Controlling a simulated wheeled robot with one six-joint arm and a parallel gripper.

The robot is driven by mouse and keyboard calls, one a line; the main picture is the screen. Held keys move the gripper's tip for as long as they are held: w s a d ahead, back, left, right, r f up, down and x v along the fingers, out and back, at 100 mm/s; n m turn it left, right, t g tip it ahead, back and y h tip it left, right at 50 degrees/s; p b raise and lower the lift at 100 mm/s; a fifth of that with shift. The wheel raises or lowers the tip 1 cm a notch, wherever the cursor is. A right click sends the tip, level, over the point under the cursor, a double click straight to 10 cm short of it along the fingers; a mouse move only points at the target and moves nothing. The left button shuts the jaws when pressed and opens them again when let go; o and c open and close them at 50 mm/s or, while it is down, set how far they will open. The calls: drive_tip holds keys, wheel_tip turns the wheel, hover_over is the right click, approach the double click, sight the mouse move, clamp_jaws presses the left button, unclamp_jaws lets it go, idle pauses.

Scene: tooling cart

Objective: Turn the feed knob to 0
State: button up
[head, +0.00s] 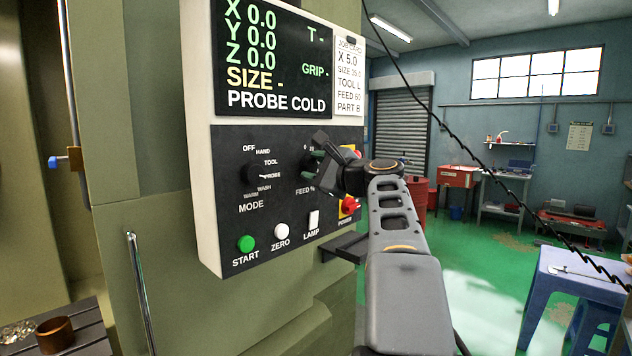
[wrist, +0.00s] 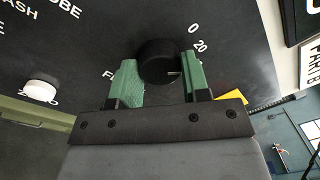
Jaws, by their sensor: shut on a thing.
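The feed knob (wrist: 157,58) is a black round knob on the dark control panel, seen in the wrist view between two green fingertips. My gripper (wrist: 159,78) is shut on it, one finger on each side. A short pale mark on the knob points to the right, toward the right finger, below the 20 label (wrist: 201,47). The 0 label (wrist: 194,28) is above that. The other scale labels are hidden by the fingers. In the head view, my gripper (head: 309,166) reaches the panel from the right and hides most of the knob.
Left of the knob is the mode knob (head: 258,178). Below are the green start button (head: 246,243), white zero button (head: 282,231) and lamp switch (head: 313,221). The red power switch (head: 349,205) sits close to my arm. The screen (head: 270,60) reads PROBE COLD; a job card (head: 348,80) shows FEED 60.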

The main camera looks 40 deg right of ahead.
drive_tip(key=n+b, duration=0.3)
drive_tip(key=n, duration=0.1)
drive_tip(key=shift+f+n, duration=0.15)
drive_tip(key=shift+n, duration=0.25)
drive_tip(key=n+b, duration=0.2)
drive_tip(key=n, duration=0.2)
drive_tip(key=shift+y, duration=0.3)
drive_tip(key=shift+r+n, duration=0.2)
drive_tip(key=shift+n, duration=0.3)
drive_tip(key=o, duration=0.9)
drive_tip(key=s+d+b, duration=0.1)
drive_tip(key=s, duration=0.3)
drive_tip(key=s+b, duration=0.1)
drive_tip(key=s, duration=0.4)
drive_tip(key=s+d+f, duration=0.1)
drive_tip(key=s, duration=0.3)
drive_tip(key=shift+s+d+b, duration=0.3)
drive_tip(key=shift+b, duration=0.1)
